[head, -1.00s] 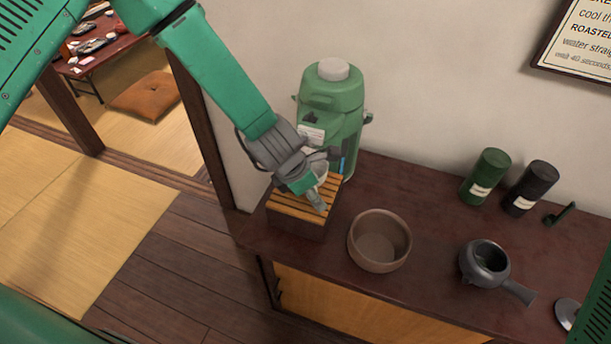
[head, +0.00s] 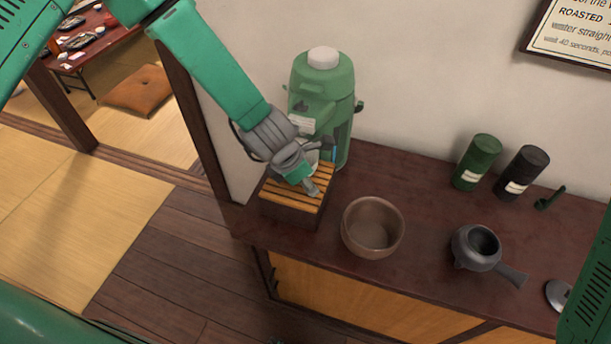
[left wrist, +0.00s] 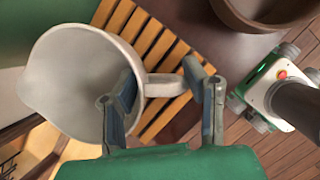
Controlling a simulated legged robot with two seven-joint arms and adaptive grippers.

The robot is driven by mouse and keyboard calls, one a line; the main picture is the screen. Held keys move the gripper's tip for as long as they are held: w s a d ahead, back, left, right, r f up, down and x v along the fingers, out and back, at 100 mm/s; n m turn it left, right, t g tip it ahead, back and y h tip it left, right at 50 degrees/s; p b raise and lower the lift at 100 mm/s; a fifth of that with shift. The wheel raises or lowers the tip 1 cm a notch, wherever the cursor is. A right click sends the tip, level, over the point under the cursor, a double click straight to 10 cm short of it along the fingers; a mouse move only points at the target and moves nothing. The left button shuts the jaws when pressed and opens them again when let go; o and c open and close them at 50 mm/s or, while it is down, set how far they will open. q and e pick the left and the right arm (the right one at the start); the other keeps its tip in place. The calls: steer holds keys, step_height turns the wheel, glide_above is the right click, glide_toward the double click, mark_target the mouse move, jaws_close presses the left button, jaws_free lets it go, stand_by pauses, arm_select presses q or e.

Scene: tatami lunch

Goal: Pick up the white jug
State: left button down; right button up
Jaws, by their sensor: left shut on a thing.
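The white jug (left wrist: 72,84) is a wide, open vessel, seen from above in the left wrist view. Its handle (left wrist: 166,86) lies between the two fingers of my left gripper (left wrist: 162,72), which is shut on it. In the head view my left gripper (head: 309,180) is over the slatted wooden stand (head: 287,196), in front of the green dispenser (head: 320,85). There the jug is mostly hidden behind the gripper. I cannot tell whether the jug's base touches the slats. My right gripper is in neither view.
A brown bowl (head: 372,228) stands just right of the stand on the dark counter (head: 420,205). Farther right are a grey side-handled pot (head: 476,247), a green canister (head: 477,162) and a black canister (head: 522,172). The wall is close behind.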

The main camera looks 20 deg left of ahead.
arm_select(q)
steer(key=shift+a+r, duration=0.1)
steer(key=shift+r, duration=1.2)
steer(key=s+a+b, duration=0.2)
steer(key=s+a, duration=0.8)
steer(key=s, duration=0.4)
steer(key=shift+s+r+b, duration=0.3)
steer(key=shift+r+b, duration=0.05)
steer(key=shift+a, duration=0.1)
stand_by(2.0)
